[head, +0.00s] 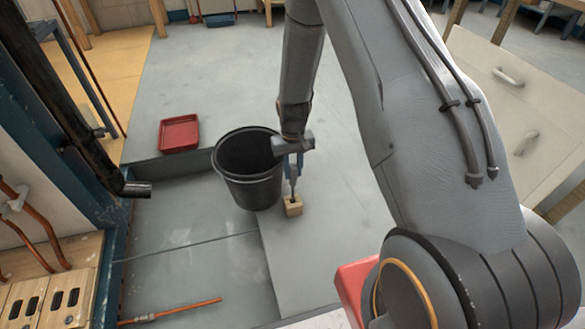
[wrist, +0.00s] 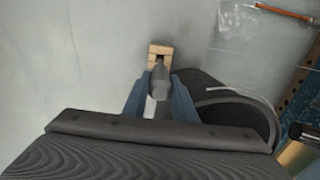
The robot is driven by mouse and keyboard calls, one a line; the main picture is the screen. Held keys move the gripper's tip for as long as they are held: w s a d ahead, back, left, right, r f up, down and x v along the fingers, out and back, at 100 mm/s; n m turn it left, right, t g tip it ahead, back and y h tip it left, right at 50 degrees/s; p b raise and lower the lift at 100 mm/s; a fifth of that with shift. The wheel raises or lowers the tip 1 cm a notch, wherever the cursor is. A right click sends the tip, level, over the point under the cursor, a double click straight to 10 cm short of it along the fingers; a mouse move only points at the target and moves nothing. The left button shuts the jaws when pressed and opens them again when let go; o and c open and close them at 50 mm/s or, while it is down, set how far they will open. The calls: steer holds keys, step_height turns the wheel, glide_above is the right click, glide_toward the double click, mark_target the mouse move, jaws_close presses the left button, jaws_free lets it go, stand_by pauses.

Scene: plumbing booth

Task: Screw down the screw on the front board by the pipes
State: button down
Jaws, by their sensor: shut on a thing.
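My gripper (head: 294,167) points down over the floor beside the black bucket and is shut on a dark grey tool handle (wrist: 160,83), which looks like a screwdriver. The handle lies between the two blue fingers in the wrist view. A thin shaft (head: 293,187) runs down from the fingers to a small wooden block (head: 293,207). The block also shows in the wrist view (wrist: 153,51), with a dark slot in it; I cannot tell whether the tip is inside. Wooden boards (head: 72,245) stand by the copper pipes (head: 36,220) at far left. No screw can be made out.
The black bucket (head: 248,185) stands just left of my gripper. A red tray (head: 179,133) lies farther back. A loose copper pipe (head: 175,311) lies on the floor at front left. A dark pipe (head: 75,115) and blue frame stand at left.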

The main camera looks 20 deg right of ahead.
mark_target(293, 183)
steer(key=shift+f+b, duration=1.4)
steer(key=shift+f, duration=2.05)
steer(key=c, duration=1.4)
jaws_free()
